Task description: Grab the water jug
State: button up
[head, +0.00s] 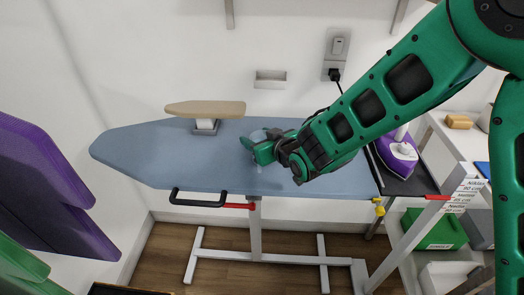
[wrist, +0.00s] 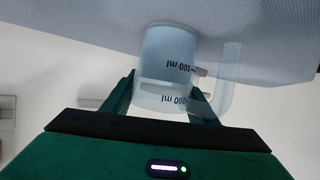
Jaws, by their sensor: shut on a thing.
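The water jug (wrist: 168,55) is a translucent measuring cup with black ml marks and a side handle. In the wrist view it sits between the two fingers of my gripper (wrist: 160,97), which is shut on it, with the handle to the right. In the head view my gripper (head: 264,148) is over the middle of the blue ironing board (head: 140,150). There the jug (head: 257,136) is mostly hidden behind my gripper, with only a pale part showing. I cannot tell whether the jug touches the board.
A small beige sleeve board (head: 205,108) stands on the ironing board to the left of my gripper. A purple iron (head: 398,152) rests at the right end. A wall socket with a plugged cord (head: 338,46) is behind. The board's left part is clear.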

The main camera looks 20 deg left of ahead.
jog(key=shift+r, duration=0.1)
jog(key=shift+r, duration=1.75)
jog(key=s+a+r, duration=0.5)
jog(key=s+r, duration=0.2)
jog(key=s, duration=0.3)
jog(key=shift+a, duration=0.35)
